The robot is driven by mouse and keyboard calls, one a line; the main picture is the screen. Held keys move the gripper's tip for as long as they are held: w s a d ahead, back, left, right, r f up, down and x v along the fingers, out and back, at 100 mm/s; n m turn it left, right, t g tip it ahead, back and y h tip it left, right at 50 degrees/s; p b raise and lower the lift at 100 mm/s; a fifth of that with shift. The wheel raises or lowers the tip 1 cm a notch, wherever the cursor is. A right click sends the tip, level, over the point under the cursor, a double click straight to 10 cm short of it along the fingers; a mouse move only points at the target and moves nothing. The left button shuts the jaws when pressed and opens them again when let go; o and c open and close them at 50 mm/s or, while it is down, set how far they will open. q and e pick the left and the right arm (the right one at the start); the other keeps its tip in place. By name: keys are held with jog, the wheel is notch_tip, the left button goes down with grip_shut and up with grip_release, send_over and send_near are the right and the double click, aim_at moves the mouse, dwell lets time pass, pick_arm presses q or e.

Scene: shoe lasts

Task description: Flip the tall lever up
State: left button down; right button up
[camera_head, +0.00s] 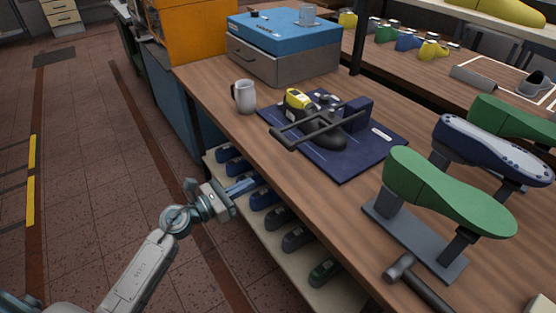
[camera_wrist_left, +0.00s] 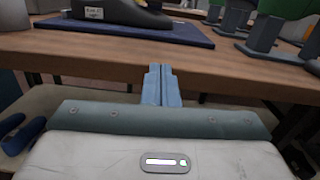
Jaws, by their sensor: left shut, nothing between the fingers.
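A dark lever device (camera_head: 318,124) stands on a navy mat (camera_head: 350,163) on the wooden table. Its long black bar lies low and slanted across a dark shoe last with a yellow part; I cannot tell for certain which part is the tall lever. The mat also shows in the left wrist view (camera_wrist_left: 190,36), with a dark labelled piece on it. My left gripper (camera_head: 246,185) is shut and empty, beside the table's front edge, over the lower shelf and apart from the device. The wrist view shows its closed blue fingers (camera_wrist_left: 161,82). My right gripper is not in view.
A white mug (camera_head: 244,97) and a grey case with a blue top (camera_head: 285,43) stand left of and behind the mat. A green shoe form on a stand (camera_head: 445,190) and a hammer (camera_head: 400,268) are at right. The lower shelf holds several dark lasts.

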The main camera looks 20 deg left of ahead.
pick_arm(q)
jog(key=shift+s+d+r+m, duration=0.1)
jog(key=shift+d+r+m, duration=0.05)
jog(key=shift+r+m, duration=0.25)
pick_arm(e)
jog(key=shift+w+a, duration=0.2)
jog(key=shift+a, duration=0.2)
